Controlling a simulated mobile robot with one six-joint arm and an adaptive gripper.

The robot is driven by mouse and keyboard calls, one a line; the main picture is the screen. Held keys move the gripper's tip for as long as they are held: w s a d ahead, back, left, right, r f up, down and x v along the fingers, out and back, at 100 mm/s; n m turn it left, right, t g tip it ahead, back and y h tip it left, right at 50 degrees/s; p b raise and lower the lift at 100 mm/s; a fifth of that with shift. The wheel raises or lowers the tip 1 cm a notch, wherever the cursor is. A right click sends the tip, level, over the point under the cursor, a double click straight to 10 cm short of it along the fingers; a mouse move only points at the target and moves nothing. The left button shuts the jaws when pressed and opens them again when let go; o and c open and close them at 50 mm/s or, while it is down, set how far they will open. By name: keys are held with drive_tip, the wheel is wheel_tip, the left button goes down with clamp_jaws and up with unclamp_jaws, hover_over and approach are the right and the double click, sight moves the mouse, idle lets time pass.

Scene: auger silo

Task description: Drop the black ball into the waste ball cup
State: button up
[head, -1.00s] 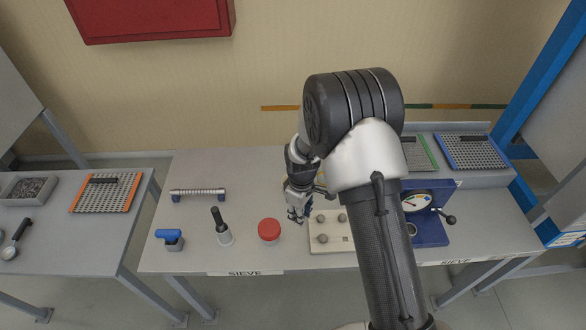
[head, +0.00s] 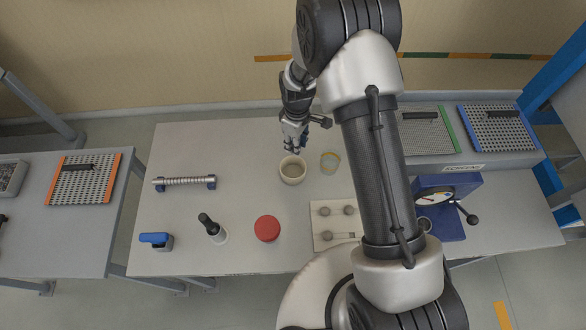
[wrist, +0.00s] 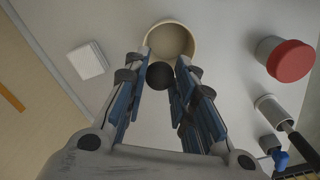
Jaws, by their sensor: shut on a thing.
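The black ball (wrist: 160,75) is between my fingertips in the wrist view. My gripper (wrist: 159,82) is shut on it. A round beige cup (wrist: 168,28), likely the waste ball cup, is open at the top and lies just beyond the ball in that view. In the head view the cup (head: 292,180) stands on the table, and my gripper (head: 294,147) is at its back side. The ball cannot be made out in the head view. The cup's interior looks empty.
A yellowish clear cup (head: 330,168) stands right of the beige cup. A red-lidded jar (head: 267,228), a black-handled tool (head: 211,229) and a tray with knobs (head: 334,225) are nearer the front. A blue gauge device (head: 440,205) stands right.

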drive_tip(key=shift+w+f+b, duration=0.1)
drive_tip(key=shift+f+b, duration=0.8)
drive_tip(key=shift+f, duration=1.35)
drive_tip(key=o, duration=0.9)
drive_tip(key=shift+r, duration=0.1)
wheel_tip(320, 180, up, 12)
drive_tip(key=shift+f, duration=0.1)
